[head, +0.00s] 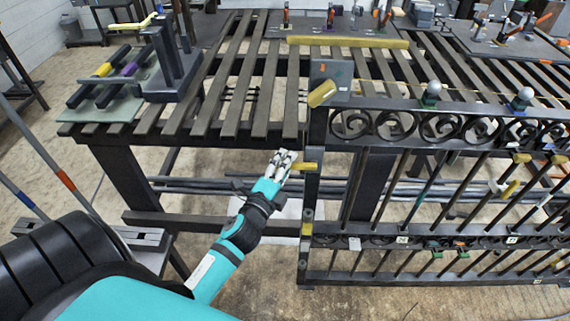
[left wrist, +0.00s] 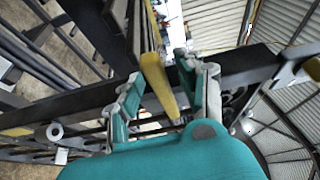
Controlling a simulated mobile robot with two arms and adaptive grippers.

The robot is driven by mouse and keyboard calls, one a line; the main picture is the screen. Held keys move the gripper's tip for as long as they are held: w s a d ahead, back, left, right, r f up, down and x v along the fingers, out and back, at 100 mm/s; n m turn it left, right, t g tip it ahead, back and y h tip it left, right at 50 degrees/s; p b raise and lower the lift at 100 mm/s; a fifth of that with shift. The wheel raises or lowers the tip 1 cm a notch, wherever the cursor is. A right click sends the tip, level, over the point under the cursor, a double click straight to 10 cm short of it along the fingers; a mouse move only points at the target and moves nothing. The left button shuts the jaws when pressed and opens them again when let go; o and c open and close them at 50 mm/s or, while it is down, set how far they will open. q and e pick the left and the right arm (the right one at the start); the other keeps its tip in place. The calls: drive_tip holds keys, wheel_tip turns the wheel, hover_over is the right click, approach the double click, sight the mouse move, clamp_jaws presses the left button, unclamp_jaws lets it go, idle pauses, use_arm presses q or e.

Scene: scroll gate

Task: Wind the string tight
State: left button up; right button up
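The gate (head: 400,170) stands upright at the right, dark metal with scroll rings along its top. A thin yellow string (head: 465,91) runs along its top rail to the right. A yellow block or peg (head: 322,93) sits at the top of its left post. A lower yellow peg (head: 305,166) sticks out to the left from that post. My left gripper (head: 284,160) is beside this lower peg. In the left wrist view, its fingers (left wrist: 168,90) are spread, with a yellow bar (left wrist: 157,82) between them; I cannot tell whether they touch it. My right gripper is out of view.
A slatted dark table (head: 235,75) stands behind. A yellow bar (head: 348,42) lies across it. Clamps (head: 331,16) stand at the back. A fixture with yellow and purple grips (head: 118,78) is at the left. Silver balls (head: 434,87) top the gate.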

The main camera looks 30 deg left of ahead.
use_arm(q)
clamp_jaws()
drive_tip(key=shift+f, duration=0.15)
